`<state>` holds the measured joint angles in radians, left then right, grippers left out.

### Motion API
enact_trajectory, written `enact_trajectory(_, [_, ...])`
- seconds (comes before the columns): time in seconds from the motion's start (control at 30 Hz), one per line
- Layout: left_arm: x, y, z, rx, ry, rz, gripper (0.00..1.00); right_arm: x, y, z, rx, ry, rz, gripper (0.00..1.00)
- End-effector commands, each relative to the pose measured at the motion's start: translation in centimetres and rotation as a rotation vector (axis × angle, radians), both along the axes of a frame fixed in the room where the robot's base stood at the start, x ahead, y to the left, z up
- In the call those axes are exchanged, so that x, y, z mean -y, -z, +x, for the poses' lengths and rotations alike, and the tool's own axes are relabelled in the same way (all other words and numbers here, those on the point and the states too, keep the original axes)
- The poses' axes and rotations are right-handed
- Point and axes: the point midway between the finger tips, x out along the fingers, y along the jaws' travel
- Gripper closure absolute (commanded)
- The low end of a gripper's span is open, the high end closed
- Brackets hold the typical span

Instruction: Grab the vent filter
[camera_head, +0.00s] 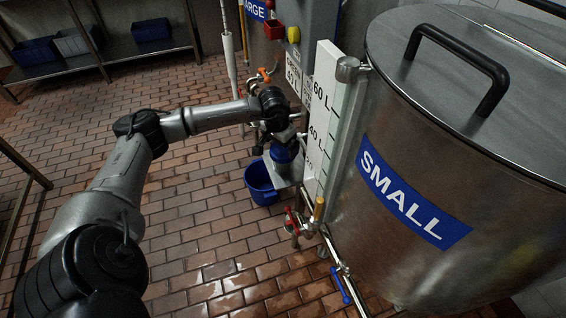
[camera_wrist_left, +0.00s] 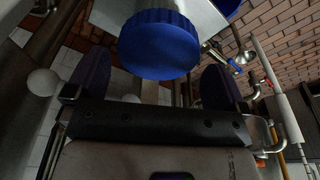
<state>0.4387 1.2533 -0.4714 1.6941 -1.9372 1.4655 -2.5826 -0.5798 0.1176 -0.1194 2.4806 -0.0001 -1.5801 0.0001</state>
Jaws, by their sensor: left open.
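A round part with a ribbed blue cap (camera_wrist_left: 158,45), which looks like the vent filter, is large in the left wrist view. In the head view its blue side (camera_head: 283,153) shows just below my left gripper (camera_head: 277,138), beside the steel tank. My left gripper's two dark fingers (camera_wrist_left: 153,82) are open and spread apart, with the blue cap ahead of the gap between them. I cannot tell whether either finger touches it. The arm hides part of the filter in the head view. My right gripper is not in view.
The large steel tank labelled SMALL (camera_head: 345,240) fills the right. A white level scale (camera_head: 322,110) stands beside it. A blue bucket (camera_head: 261,183) is on the tiled floor. Pipes with a red-handled valve (camera_head: 292,220) and a blue handle (camera_head: 341,286) run low near the tank. The floor on the left is mostly clear.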

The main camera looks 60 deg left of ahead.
Motion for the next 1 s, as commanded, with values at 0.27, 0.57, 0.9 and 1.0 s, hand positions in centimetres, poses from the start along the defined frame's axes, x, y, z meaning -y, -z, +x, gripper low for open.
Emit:
enact_trajectory(0.27, [-0.1,3.9,0.8,-0.002,-0.001,-0.002,0.0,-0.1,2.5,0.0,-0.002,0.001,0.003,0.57])
enact_trajectory(0.57, [-0.2,4.3,0.9,-0.001,-0.001,-0.001,0.0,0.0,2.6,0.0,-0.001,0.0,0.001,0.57])
enact_trajectory(0.9, [-0.2,4.3,0.9,-0.001,0.0,-0.001,0.32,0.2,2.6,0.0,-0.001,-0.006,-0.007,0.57])
enact_trajectory(1.0, [-0.2,4.3,0.9,0.0,0.0,-0.001,0.34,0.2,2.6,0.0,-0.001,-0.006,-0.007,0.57])
